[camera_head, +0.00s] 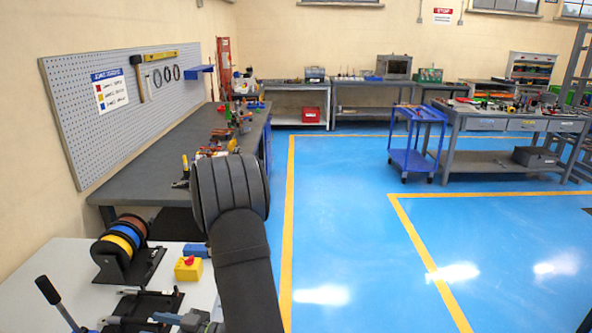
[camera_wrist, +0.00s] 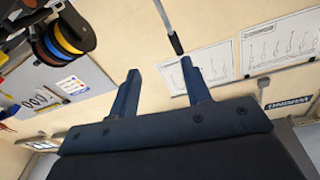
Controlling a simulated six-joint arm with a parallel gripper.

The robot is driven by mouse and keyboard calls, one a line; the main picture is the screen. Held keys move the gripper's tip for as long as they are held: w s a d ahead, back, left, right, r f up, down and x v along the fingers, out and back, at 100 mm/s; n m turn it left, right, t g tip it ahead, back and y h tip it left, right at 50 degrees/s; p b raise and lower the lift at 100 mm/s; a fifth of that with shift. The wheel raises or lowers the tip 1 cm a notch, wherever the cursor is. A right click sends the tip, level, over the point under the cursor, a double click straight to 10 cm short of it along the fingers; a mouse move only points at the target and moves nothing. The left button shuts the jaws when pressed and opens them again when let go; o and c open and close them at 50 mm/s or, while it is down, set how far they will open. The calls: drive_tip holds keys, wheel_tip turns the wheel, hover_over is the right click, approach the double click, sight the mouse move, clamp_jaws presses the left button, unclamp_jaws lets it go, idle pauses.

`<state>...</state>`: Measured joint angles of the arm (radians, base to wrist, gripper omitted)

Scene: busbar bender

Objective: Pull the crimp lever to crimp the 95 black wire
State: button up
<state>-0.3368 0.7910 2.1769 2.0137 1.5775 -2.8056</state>
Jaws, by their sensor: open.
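The crimp lever (camera_head: 47,291) has a black grip on a thin metal rod and leans up and left at the lower left of the head view. It also shows in the wrist view as a thin rod with a dark grip (camera_wrist: 175,43), by the right fingertip in the picture. My gripper (camera_wrist: 160,67) is open and nothing is between its fingers. The lever grip appears beyond the fingertips, apart from them. A dark tool base (camera_head: 145,309) sits on the white table near the lever. I cannot make out the 95 black wire.
The white table (camera_head: 75,255) holds a rack of coloured wire spools (camera_head: 125,241) and a yellow box with a red button (camera_head: 188,268). A grey workbench (camera_head: 140,160) with tools stands behind it along the pegboard wall. Blue floor (camera_head: 340,230) is clear to the right.

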drive_tip(key=a, duration=0.8)
drive_tip(key=shift+w+a+r, duration=0.2)
drive_tip(key=shift+w+r, duration=0.15)
drive_tip(key=shift+w, duration=0.05)
drive_tip(key=s+d+f, duration=0.1)
drive_tip(key=s+d, duration=0.1)
drive_tip(key=d, duration=1.5)
drive_tip(key=w+a+r+h, duration=0.1)
drive_tip(key=a+r+h, duration=0.2)
drive_tip(key=a, duration=0.9)
drive_tip(key=w+a+r+h, duration=0.1)
drive_tip(key=a+r+h, duration=0.3)
drive_tip(key=a, duration=0.8)
drive_tip(key=shift+r+n+g, duration=0.25)
drive_tip(key=shift+n+g, duration=0.05)
drive_tip(key=shift+a, duration=0.2)
drive_tip(key=shift+d, duration=0.2)
